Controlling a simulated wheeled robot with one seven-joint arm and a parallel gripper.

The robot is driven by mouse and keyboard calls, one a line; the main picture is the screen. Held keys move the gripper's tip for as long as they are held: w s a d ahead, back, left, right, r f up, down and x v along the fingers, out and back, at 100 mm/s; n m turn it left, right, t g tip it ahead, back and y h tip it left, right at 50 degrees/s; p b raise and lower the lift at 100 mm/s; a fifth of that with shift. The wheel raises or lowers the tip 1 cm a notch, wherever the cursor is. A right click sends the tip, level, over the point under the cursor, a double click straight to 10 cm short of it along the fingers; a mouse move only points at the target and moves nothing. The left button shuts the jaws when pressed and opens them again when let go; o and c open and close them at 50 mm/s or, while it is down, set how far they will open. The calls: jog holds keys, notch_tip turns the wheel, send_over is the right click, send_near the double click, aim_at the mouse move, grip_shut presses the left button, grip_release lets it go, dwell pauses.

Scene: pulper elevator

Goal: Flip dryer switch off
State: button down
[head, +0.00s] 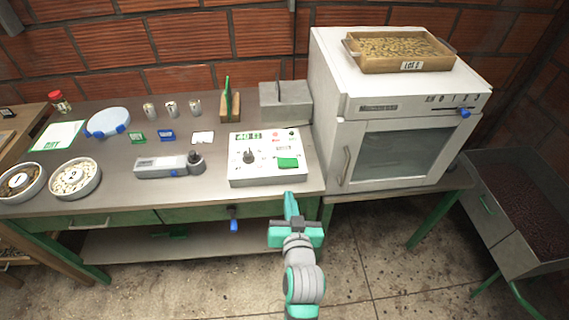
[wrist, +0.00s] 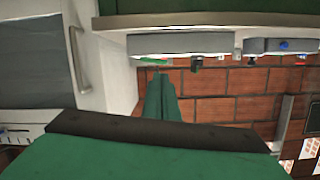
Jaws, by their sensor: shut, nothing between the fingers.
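The dryer is a white oven-like cabinet (head: 330,100) at the right of the bench in the head view, with a glass door and a scale panel on its upper front. A blue switch knob (head: 464,113) sits at the right end of that panel. My gripper (head: 290,200) is shut and empty, in front of the bench edge, left of and below the dryer door. In the wrist view, which looks upside down, the shut fingers (wrist: 162,95) point toward the bench. The dryer (wrist: 92,60) fills the left side there, and its knob cannot be made out.
A white control box (head: 265,172) with a green button stands just beyond my gripper. A wooden tray of beans (head: 408,66) rests on the dryer. A metal bin (head: 490,215) stands at the right. Blue-handled hardware (head: 233,224) juts below the bench edge. Floor in front is clear.

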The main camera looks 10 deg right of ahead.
jog(key=w+d+r, duration=0.1)
jog(key=w+r, duration=0.3)
jog(key=r, duration=0.1)
jog(key=shift+w+d+r+y, duration=0.15)
jog(key=shift+w+r+y, duration=0.1)
jog(key=shift+r+y, duration=0.15)
jog(key=shift+w, duration=0.15)
send_over(284, 173)
jog(key=shift+d+f, duration=0.2)
jog(key=shift+f, duration=0.4)
jog(key=shift+d+f, duration=0.2)
jog(key=shift+f, duration=0.4)
jog(key=f, duration=0.3)
jog(key=shift+w+a, duration=0.1)
jog(key=shift+a, duration=0.15)
jog(key=shift+a+f, duration=0.1)
jog(key=shift+f, duration=0.45)
jog(key=shift+n, duration=0.3)
